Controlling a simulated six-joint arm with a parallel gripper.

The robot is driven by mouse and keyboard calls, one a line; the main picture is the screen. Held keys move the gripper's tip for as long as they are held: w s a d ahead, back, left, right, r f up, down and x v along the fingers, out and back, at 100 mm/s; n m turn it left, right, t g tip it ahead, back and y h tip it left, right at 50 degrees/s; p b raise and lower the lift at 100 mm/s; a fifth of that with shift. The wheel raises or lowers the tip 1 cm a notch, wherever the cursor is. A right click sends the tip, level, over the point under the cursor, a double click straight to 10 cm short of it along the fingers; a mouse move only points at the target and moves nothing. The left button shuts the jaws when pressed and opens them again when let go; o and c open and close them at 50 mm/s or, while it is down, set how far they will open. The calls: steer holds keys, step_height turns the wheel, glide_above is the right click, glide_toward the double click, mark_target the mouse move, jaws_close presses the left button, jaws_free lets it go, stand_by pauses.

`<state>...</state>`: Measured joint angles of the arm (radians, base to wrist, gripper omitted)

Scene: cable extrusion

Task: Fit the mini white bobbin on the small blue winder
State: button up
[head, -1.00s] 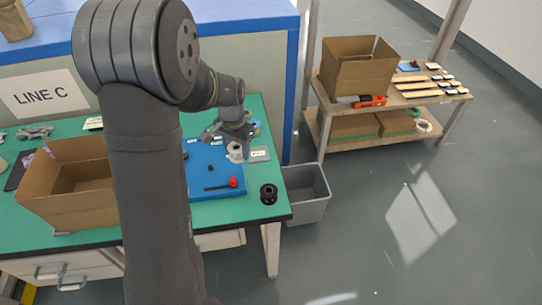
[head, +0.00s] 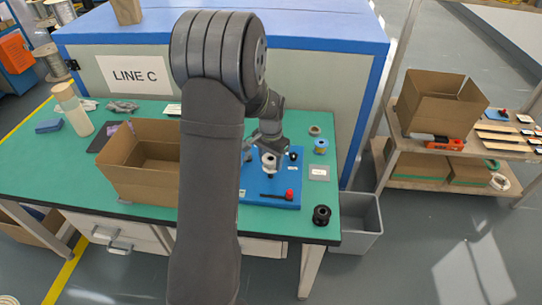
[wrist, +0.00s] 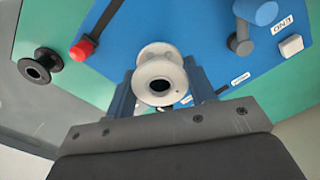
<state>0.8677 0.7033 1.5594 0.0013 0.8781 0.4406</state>
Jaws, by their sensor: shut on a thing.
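The mini white bobbin (head: 269,161) is held in my gripper (head: 268,149), over the blue board of the winder (head: 258,192). In the wrist view the white bobbin (wrist: 160,62) sits between the two blue-grey fingers of my gripper (wrist: 161,90), its dark bore facing the camera. The winder's blue board (wrist: 180,25) lies behind it, with a red-knobbed lever (wrist: 84,47) and a grey crank-like part (wrist: 250,18). In the head view the red-knobbed lever (head: 277,196) lies near the board's front. I cannot tell whether the bobbin touches the board; the spot beneath it is hidden.
A black spool (head: 321,215) and a label card (head: 319,173) are right of the board. An open cardboard box (head: 135,185) is left. A grey bin (head: 362,228) stands beyond the green table's right edge.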

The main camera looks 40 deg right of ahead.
mark_target(271, 167)
steer(key=shift+f, duration=2.15)
steer(key=shift+f, duration=0.1)
steer(key=o, duration=1.4)
steer(key=shift+c, duration=0.2)
steer(key=shift+r, duration=3.55)
steer(key=shift+f, duration=3.2)
